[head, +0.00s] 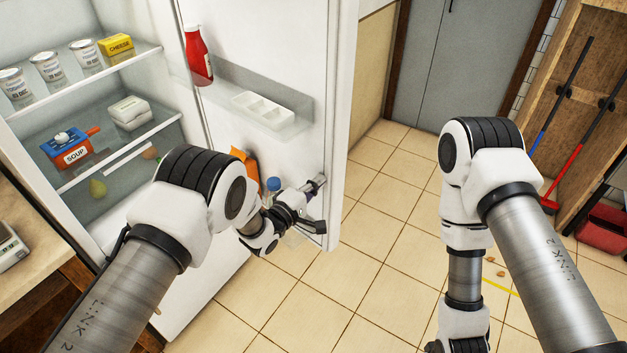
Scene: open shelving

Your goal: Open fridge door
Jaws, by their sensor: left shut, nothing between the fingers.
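The white fridge stands at the left with its door (265,40) swung open, showing the door's inner side and the shelves (105,80) inside. My left gripper (318,183) is shut and empty, at the inner face of the door near its free edge. I cannot tell whether it touches the door. The door's outer side and its handle are hidden. My right arm hangs down at the right, and its gripper is below the picture's bottom edge, apart from the fridge.
A ketchup bottle (197,55) and a white egg tray (263,109) sit on the door shelf. Cans, a cheese box (117,46) and a soup box (68,146) stand inside. A wooden counter (35,225) is at the left.

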